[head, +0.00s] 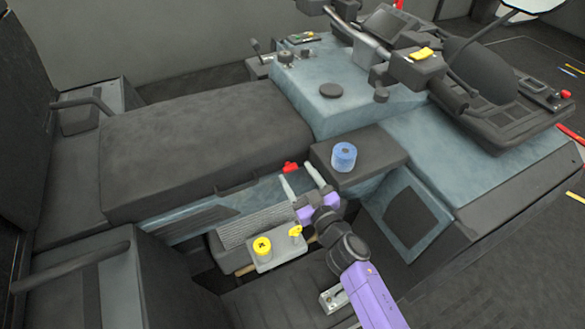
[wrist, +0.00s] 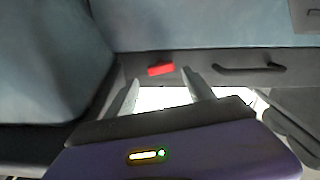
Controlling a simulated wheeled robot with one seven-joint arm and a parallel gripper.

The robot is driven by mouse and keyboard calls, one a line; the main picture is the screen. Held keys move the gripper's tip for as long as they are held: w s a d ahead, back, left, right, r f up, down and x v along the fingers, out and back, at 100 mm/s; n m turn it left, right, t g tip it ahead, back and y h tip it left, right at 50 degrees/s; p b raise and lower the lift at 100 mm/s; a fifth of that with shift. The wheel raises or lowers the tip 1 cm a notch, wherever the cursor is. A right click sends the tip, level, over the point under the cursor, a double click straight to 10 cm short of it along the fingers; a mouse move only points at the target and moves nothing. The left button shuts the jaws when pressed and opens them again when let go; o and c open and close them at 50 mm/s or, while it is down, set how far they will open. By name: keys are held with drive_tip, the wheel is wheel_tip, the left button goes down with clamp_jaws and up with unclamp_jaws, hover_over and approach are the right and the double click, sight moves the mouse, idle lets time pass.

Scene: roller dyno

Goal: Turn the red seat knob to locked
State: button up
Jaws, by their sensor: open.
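The red seat knob (head: 290,168) is a small red bar on the side of the vehicle, just below the front edge of the dark seat. In the wrist view the red knob (wrist: 161,69) lies slightly tilted on a dark grey strip, ahead of and between my fingertips. My gripper (head: 298,178) is open and empty, with its two pale fingers pointing at the seat side. In the wrist view my gripper (wrist: 156,80) also shows spread fingers, apart from the knob. The knob's lock markings cannot be made out.
A dark handle (wrist: 249,69) sits right of the knob. A blue tape roll (head: 344,157) stands on a dark ledge right of my gripper. A yellow knob (head: 262,246) and a yellow key-like lever (head: 295,231) are on a panel below. The long seat (head: 205,145) rises behind.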

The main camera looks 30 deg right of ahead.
drive_tip(key=shift+w, duration=1.5)
drive_tip(key=shift+c, duration=0.4)
drive_tip(key=shift+d, duration=0.1)
clamp_jaws()
